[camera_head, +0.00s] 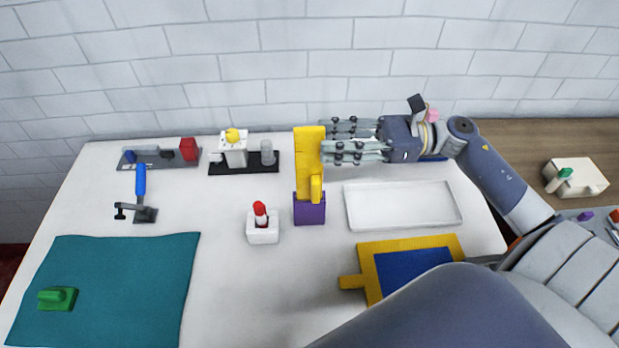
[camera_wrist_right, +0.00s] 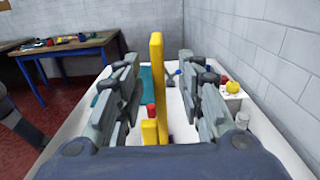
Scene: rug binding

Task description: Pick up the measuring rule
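The measuring rule appears to be the tall yellow piece (camera_head: 309,145), which stands upright in a purple block (camera_head: 309,209) in the middle of the table. It also shows in the right wrist view (camera_wrist_right: 157,75), in line with the gap between the fingers, with space on both sides. A shorter yellow part is at its lower front. My right gripper (camera_head: 326,140) is open, level and empty. It comes from the right, with its fingertips close to the rule's right edge. I cannot tell whether they touch it. My left gripper is not in view.
A white tray (camera_head: 403,226) and a yellow-framed blue board (camera_head: 365,272) lie at the right. A white block with a red-topped item (camera_head: 262,233) stands left of the purple block. A black stand (camera_head: 244,170) is behind it. A teal mat (camera_head: 120,285) lies front left.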

